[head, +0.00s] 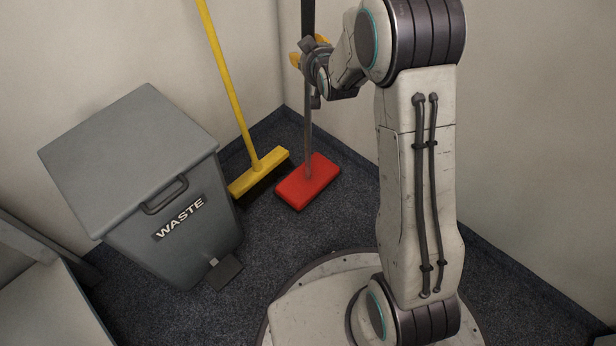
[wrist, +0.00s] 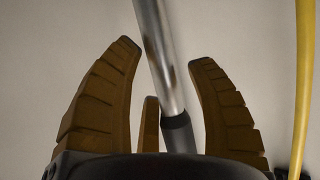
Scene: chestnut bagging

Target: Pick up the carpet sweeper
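The carpet sweeper (head: 307,182) has a flat red head on the carpet in the corner, with a thin grey metal handle rising to a dark upper part. It stands nearly upright. My gripper (head: 309,50) is at the upper part of the handle in the head view and hides some of it. In the wrist view, my gripper's (wrist: 166,53) orange-brown ribbed fingers are spread, and the sweeper's metal handle (wrist: 158,48) passes between them, with a gap visible on each side. A dark collar on the handle shows low between the fingers.
A yellow broom (head: 262,168) stands just left of the sweeper; a yellow pole (wrist: 304,80) shows right in the wrist view. A grey waste bin (head: 185,225) with a pedal stands farther left. Walls (head: 535,130) close in behind and right. Dark carpet (head: 255,265) is clear in front.

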